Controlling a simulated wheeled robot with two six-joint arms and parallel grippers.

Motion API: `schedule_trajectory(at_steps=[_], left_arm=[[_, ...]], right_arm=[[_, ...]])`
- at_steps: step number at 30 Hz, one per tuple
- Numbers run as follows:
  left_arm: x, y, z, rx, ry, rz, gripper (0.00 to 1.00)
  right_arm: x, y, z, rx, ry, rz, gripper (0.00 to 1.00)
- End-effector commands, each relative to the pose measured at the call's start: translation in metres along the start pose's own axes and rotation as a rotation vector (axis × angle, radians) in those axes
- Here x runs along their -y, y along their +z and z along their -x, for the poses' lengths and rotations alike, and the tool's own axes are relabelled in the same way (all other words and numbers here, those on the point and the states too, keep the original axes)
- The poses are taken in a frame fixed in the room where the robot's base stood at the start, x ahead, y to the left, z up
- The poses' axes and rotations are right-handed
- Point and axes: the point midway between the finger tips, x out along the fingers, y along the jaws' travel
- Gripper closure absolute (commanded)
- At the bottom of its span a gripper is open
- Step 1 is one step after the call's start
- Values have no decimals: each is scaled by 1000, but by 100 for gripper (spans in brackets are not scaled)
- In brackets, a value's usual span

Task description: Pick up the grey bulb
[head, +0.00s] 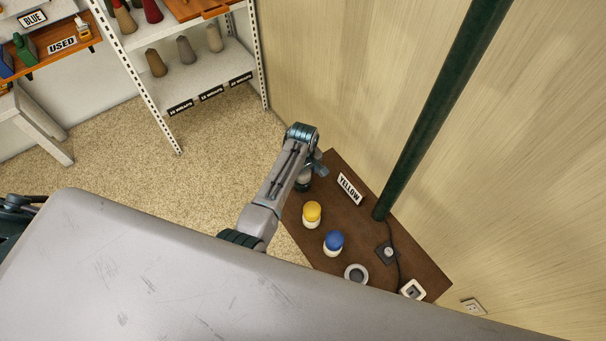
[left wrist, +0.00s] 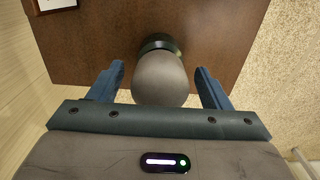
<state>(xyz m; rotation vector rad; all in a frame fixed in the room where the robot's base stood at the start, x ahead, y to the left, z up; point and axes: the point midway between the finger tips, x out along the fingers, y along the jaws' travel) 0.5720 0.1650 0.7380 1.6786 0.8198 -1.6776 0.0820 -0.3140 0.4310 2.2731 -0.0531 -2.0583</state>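The grey bulb (left wrist: 160,78) sits on a dark base at the edge of the brown table (left wrist: 90,40) in the left wrist view. In the head view, the bulb (head: 304,176) is partly hidden by my arm. My left gripper (left wrist: 159,69) is open, with one blue finger on each side of the bulb and a visible gap on both sides. In the head view, my left gripper (head: 318,167) is over the far end of the table. My right gripper is not in view.
A YELLOW sign (head: 349,189) and a dark green pole (head: 440,110) stand on the wall side. Shelves (head: 205,85) stand at the back.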

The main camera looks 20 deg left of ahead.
Motion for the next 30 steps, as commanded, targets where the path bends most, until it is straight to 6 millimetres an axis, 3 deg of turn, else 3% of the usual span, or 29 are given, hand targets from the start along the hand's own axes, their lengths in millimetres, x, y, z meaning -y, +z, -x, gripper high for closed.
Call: schedule_trajectory(at_steps=[1, 7, 19, 30], left_arm=[[0, 0, 0, 0, 0, 0, 38], [0, 0, 0, 0, 0, 0, 75], [-1, 0, 7, 0, 2, 0, 76], [-1, 0, 58, -2, 5, 0, 76]], right_arm=[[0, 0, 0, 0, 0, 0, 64], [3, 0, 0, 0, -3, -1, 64], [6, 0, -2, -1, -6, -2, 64], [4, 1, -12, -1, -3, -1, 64]])
